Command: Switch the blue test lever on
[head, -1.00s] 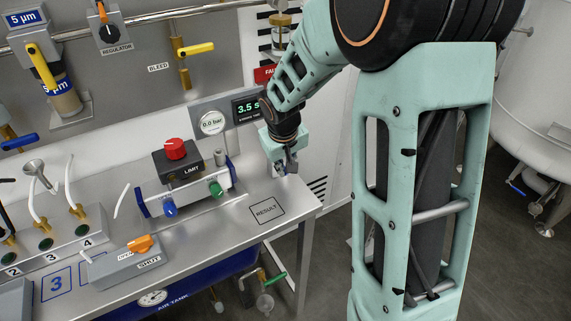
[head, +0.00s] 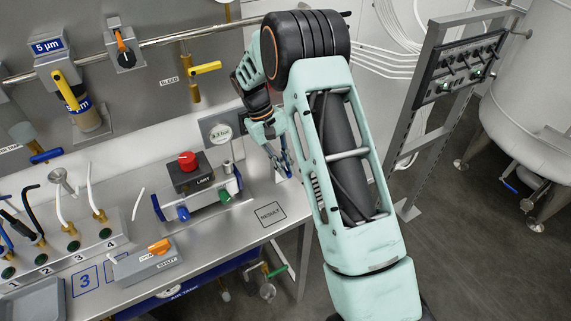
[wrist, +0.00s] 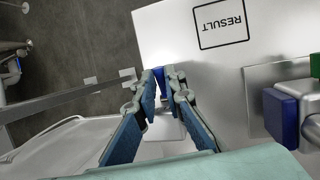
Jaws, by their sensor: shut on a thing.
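My gripper (head: 286,170) is at the right end of the steel bench, beyond the RESULT square, partly hidden by my own arm in the head view. In the wrist view its two fingers (wrist: 163,78) reach away and converge on a small dark blue piece between the tips, which looks like the blue test lever (wrist: 159,73). The gripper is shut on it. The lever's base is mostly hidden, and its on or off position cannot be told. In the head view I cannot separate the lever from the blue finger pads.
A fixture with a red knob (head: 187,160) and blue knob (head: 183,213) stands left of my gripper. A grey box with an orange lever (head: 158,246) sits nearer the front. The RESULT square (head: 270,214) is empty. A panel stand (head: 412,140) is on the right.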

